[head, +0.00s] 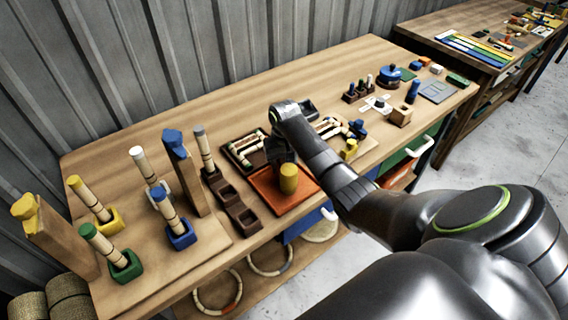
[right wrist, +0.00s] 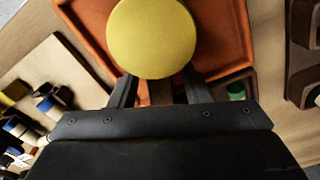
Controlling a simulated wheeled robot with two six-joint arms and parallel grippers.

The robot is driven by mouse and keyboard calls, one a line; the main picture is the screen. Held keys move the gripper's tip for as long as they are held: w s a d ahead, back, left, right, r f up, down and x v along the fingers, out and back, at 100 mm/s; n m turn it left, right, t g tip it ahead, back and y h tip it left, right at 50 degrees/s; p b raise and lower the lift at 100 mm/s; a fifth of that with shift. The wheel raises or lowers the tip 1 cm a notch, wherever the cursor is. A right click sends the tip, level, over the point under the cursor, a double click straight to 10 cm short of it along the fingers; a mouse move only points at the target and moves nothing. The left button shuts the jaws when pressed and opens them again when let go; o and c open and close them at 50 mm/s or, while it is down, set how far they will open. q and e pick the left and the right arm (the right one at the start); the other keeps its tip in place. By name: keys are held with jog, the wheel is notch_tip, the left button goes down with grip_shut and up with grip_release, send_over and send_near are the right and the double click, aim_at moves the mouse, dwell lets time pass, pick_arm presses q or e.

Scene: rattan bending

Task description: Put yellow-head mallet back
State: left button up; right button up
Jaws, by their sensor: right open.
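The yellow mallet head (head: 289,179) is a short, thick cylinder with its round face up, over the orange tray (head: 266,190). In the right wrist view the yellow head (right wrist: 152,38) fills the top middle, in front of the tray (right wrist: 90,22). My right gripper (head: 280,150) is right beside the head, reaching over the tray. In the right wrist view its open fingers (right wrist: 160,92) stand on either side just below the head; whether they touch it, and the handle, are hidden. A dark brown slotted rack (head: 232,203) stands left of the tray. My left gripper is not in view.
Several upright rattan pieces in coloured blocks, such as the green block (head: 126,266) and blue block (head: 181,236), stand at the left with a tall wooden post (head: 184,172). A dark tray (head: 243,150) lies behind the orange tray. The back strip of table is clear.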

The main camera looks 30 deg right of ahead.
notch_tip(320, 180, up, 7)
jog(key=shift+f+b, duration=0.15)
jog(key=shift+b, duration=0.55)
notch_tip(320, 180, up, 6)
jog(key=p, duration=0.3)
jog(key=shift+s+f, duration=0.1)
jog(key=shift+f, duration=0.1)
jog(key=shift+f, duration=0.1)
